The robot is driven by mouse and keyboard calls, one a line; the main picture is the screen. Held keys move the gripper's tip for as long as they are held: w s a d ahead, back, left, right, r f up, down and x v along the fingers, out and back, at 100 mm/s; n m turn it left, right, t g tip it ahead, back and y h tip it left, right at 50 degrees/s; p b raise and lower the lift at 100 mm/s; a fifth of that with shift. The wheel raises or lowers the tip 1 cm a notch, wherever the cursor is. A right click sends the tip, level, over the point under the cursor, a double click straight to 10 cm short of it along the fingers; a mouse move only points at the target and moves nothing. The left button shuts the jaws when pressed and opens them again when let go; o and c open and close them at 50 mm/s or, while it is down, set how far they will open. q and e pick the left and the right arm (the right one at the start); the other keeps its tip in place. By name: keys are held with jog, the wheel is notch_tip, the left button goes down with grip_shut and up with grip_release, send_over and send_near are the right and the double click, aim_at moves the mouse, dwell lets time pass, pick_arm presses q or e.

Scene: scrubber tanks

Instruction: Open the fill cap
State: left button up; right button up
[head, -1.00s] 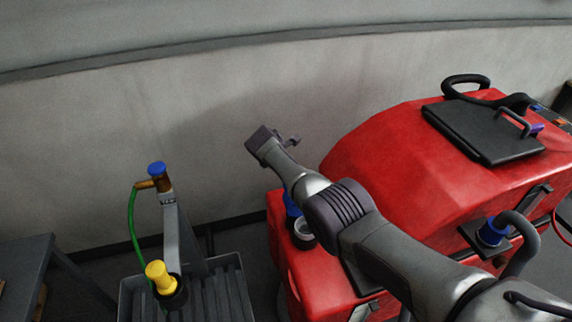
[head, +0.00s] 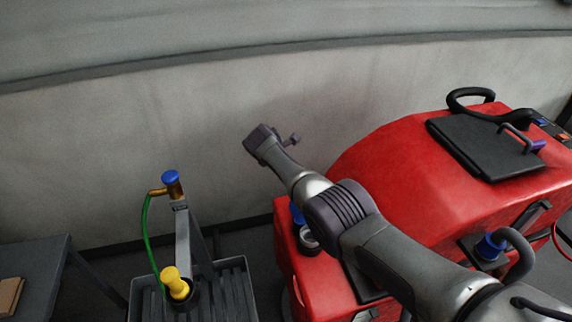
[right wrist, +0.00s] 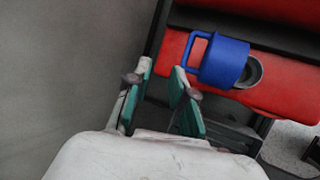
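The red scrubber tank (head: 410,165) fills the right of the head view. The blue fill cap (head: 297,213) is partly hidden behind my right arm. Beside it, the pale round ring of the fill neck (head: 308,240) shows a dark inside. In the right wrist view the blue cap (right wrist: 224,61), with its loop handle, stands tilted beside the grey neck (right wrist: 251,72), which looks at least partly uncovered. My right gripper (right wrist: 162,72) is open and empty, left of and apart from the cap. It points at the wall in the head view (head: 278,140). My left gripper is out of view.
A grey slatted stand (head: 240,265) holds a blue-topped tap (head: 172,180), a green hose (head: 146,245) and a yellow knob (head: 174,280). A black lid (head: 485,148) and another blue cap (head: 490,246) are on the tank. The wall (head: 80,160) lies behind.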

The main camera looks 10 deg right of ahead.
dwell(0.4)
jog(key=v, duration=1.2)
jog(key=shift+f, duration=0.15)
